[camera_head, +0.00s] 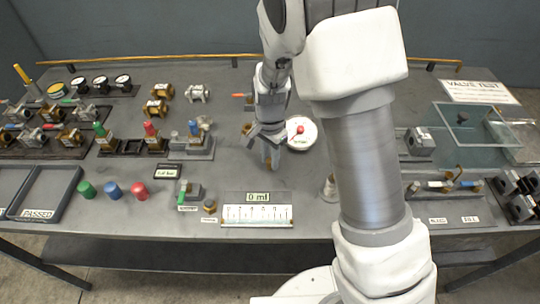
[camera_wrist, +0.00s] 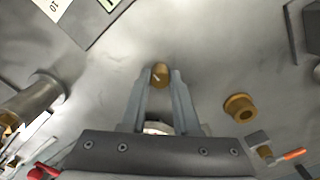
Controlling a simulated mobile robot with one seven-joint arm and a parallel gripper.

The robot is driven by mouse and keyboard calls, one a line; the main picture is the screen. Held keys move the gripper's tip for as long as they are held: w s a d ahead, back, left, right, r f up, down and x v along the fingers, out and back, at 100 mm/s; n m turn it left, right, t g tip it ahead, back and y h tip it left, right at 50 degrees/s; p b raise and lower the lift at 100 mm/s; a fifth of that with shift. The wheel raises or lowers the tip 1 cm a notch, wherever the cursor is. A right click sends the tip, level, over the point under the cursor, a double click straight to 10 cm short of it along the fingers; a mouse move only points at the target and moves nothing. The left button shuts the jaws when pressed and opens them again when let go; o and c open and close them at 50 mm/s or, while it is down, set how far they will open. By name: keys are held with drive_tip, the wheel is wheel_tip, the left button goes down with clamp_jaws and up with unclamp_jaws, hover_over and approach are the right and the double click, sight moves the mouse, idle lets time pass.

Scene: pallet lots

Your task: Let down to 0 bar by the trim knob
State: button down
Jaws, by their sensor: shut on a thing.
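A small brass knob (camera_wrist: 160,75) with a pale mark on its top sits between my fingertips in the wrist view. My gripper (camera_wrist: 160,80) is shut on it.
A brass fitting (camera_wrist: 240,107) stands close by. Valves on stands (camera_head: 152,142) are to the left. Green, blue and red caps (camera_head: 112,190) stand front left. My arm hides the table's right-centre.

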sight(270, 160)
drive_tip(key=shift+m, duration=0.3)
drive_tip(key=c, duration=0.6)
unclamp_jaws()
drive_tip(key=shift+c, duration=0.2)
wheel_tip(270, 160, up, 18)
drive_tip(key=p, duration=0.2)
drive_tip(key=shift+f, duration=0.25)
drive_tip(key=shift+r, duration=0.1)
